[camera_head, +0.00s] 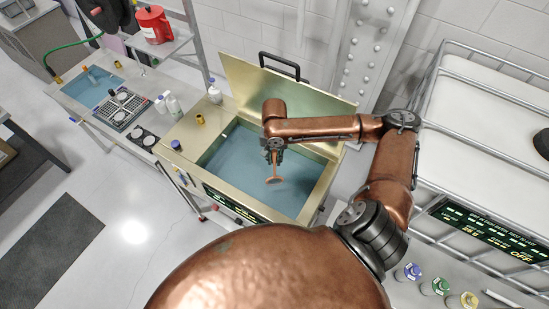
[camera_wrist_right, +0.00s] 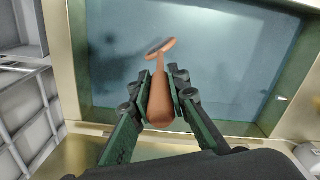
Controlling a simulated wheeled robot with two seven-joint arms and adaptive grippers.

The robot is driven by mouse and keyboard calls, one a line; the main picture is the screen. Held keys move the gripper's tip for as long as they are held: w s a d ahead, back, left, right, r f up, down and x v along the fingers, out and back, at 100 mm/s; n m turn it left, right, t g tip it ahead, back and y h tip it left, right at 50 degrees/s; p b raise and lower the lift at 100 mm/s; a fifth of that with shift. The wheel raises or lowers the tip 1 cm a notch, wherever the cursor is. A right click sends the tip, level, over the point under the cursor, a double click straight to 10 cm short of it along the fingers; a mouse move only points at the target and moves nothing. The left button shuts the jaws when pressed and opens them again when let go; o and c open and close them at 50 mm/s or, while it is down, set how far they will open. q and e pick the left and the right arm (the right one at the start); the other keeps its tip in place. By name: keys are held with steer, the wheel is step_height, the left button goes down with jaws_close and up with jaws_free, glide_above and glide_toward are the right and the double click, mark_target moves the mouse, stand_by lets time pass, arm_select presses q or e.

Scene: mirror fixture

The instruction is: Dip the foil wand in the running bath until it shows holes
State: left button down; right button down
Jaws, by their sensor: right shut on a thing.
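The bath is a brass-coloured tank (camera_head: 183,150) full of blue-grey liquid (camera_head: 232,158), with its lid (camera_head: 240,88) raised at the back. My right gripper (camera_head: 273,154) hangs over the liquid. It is shut on the orange-brown handle of the foil wand (camera_head: 274,180), whose round head points down. In the right wrist view, my right gripper (camera_wrist_right: 160,95) grips the handle from both sides and the wand's disc (camera_wrist_right: 160,48) shows a grey face. I cannot tell whether the disc touches the liquid, and no holes can be made out. My left gripper is out of view.
A green-lit panel (camera_head: 232,204) is on the tank's front. Bottles (camera_head: 172,104) and a rack (camera_head: 122,108) stand to the left, by a smaller blue basin (camera_head: 90,88). A white caged container (camera_head: 480,110) is at right, with several coloured-cap bottles (camera_head: 440,286) below.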

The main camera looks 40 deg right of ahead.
mark_target(274, 151)
step_height(274, 151, up, 4)
steer(key=p, duration=0.3)
steer(key=shift+f+p, duration=0.1)
steer(key=shift+p, duration=0.25)
step_height(274, 151, up, 3)
steer(key=shift+f+p, duration=0.15)
steer(key=shift+p, duration=0.45)
steer(key=shift+r, duration=4.05)
steer(key=shift+s+f, duration=0.1)
